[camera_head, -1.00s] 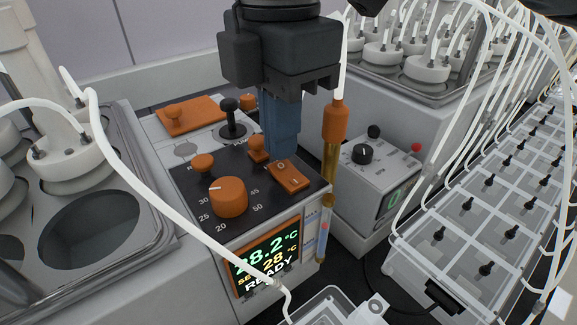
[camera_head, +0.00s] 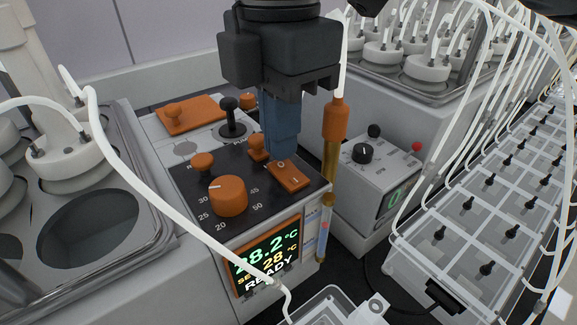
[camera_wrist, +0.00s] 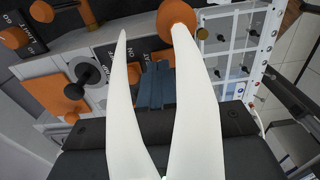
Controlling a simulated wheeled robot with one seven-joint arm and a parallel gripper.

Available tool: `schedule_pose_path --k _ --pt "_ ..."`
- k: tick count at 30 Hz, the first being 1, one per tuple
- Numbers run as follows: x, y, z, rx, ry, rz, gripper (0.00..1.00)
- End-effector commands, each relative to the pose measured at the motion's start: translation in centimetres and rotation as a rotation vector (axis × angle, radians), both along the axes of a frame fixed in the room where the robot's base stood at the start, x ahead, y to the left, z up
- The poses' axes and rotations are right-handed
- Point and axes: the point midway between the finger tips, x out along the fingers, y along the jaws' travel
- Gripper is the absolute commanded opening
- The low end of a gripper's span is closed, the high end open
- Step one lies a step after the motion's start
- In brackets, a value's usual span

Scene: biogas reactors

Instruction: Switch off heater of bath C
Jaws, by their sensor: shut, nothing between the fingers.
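A heater control unit stands in the middle of the head view, with a black panel (camera_head: 258,203) and a lit display (camera_head: 268,258) reading 28.2 °C, set 28 °C, READY. Its orange rocker switch (camera_head: 291,177), marked O and I, is at the panel's right side. My gripper (camera_head: 282,155) points down with blue fingers shut and empty. The fingertips are at the O end of the rocker, touching it or just above; I cannot tell which. No letter C is readable.
An orange temperature knob (camera_head: 228,197) and small orange knobs sit left of the rocker. An orange-and-brass probe (camera_head: 335,120) stands close right of my fingers. White tubes cross in front. Another grey control unit (camera_head: 378,180) stands to the right.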

Motion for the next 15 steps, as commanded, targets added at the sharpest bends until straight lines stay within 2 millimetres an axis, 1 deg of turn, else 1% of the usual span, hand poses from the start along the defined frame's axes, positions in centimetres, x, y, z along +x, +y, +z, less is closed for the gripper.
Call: schedule_pose_path --k 15 --pt "0.01 -0.01 -0.79 0.0 0.0 0.0 0.0"
